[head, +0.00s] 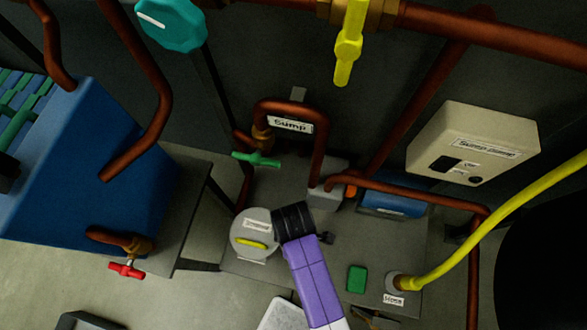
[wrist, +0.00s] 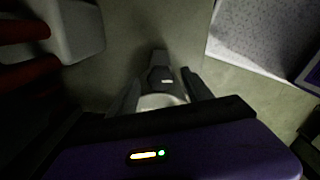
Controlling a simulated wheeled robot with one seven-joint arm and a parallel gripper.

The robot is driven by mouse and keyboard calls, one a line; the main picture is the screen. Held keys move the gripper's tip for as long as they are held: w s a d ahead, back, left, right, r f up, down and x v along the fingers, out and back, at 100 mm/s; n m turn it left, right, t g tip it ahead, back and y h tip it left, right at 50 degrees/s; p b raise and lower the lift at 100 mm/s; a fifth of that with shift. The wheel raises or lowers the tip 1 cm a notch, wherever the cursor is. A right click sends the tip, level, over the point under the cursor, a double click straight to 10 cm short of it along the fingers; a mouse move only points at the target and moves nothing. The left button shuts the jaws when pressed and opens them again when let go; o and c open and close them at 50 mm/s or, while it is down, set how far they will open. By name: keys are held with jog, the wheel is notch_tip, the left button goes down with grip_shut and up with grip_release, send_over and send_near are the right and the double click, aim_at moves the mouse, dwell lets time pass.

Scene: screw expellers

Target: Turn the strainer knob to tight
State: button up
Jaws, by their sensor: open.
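The strainer (head: 253,222) is a round pale grey lid with a small label, on the grey base plate in the head view. A yellow bar knob (head: 252,243) lies across it, roughly level in the picture. My gripper (head: 293,222), black on a purple wrist, is just right of the lid and overlaps its edge in the picture. Its fingertips are hard to make out there. In the wrist view my gripper (wrist: 163,88) shows two dark fingers spread apart. A grey part shows between and beyond them; I cannot tell what it is. I see no yellow knob there.
Copper pipes with a Sump label (head: 290,124) rise behind. A green valve handle (head: 256,159) is above the strainer. A blue tank (head: 85,180) with a red valve (head: 127,270) stands left. A green button (head: 357,279) and yellow hose (head: 500,215) are right.

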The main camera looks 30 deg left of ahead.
jog(key=shift+f, duration=1.05)
grip_shut()
